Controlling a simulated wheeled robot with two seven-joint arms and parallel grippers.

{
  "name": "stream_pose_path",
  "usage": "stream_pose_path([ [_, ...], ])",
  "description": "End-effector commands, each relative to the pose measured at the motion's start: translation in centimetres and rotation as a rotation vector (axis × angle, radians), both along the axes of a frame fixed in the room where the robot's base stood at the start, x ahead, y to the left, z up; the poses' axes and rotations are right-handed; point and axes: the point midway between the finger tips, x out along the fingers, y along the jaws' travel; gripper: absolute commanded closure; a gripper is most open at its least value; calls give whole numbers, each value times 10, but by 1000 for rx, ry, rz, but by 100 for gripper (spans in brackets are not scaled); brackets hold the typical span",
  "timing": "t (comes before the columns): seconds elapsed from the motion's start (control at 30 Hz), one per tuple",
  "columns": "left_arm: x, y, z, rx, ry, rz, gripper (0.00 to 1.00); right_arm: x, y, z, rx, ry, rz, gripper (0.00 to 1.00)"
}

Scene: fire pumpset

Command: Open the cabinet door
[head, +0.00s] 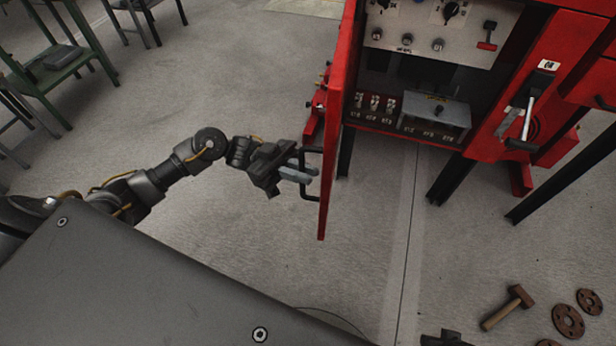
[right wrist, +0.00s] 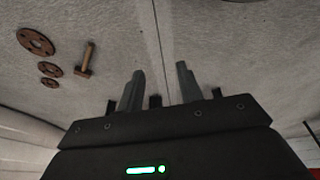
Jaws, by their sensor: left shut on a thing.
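The red cabinet (head: 400,133) stands at the top of the head view. Its red door (head: 338,110) is swung out toward me and shows nearly edge-on at the cabinet's left side. The inside shows, with switches, knobs and a grey box. A black bar handle (head: 304,153) sits on the door's left face. My left gripper (head: 301,173) is shut on this handle. My right gripper (right wrist: 159,84) is open and empty in the right wrist view, its two fingers apart above the floor.
A wooden-handled hammer (head: 508,307) and rusty flanges (head: 568,320) lie on the floor at the lower right. A green table (head: 65,65) stands at the upper left. A black-handled lever (head: 524,125) is right of the cabinet opening.

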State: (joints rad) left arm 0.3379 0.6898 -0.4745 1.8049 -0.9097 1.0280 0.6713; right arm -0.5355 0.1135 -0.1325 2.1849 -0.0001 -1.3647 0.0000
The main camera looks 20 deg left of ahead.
Motion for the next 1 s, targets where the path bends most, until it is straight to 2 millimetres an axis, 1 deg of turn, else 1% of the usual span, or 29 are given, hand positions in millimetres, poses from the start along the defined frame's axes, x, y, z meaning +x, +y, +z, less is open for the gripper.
stream_pose_path([
  [0.2,2,3,0,-1,-2,-14,100,-1,0,9,0,-5,-1,64],
  [0.57,2,4,1,-2,-2,-12,100,-2,0,10,0,-5,-1,64],
  [0.6,2,4,1,-2,-2,-12,84,-2,-1,10,0,-5,-1,64],
  [0.63,2,4,1,-2,-2,-12,81,-2,-1,10,0,-5,-1,64],
  [0.9,2,5,0,-1,-2,-12,81,-1,0,10,0,-6,-1,64],
  [1.0,3,9,-3,1,-2,-11,81,-1,0,13,1,-10,0,64],
])
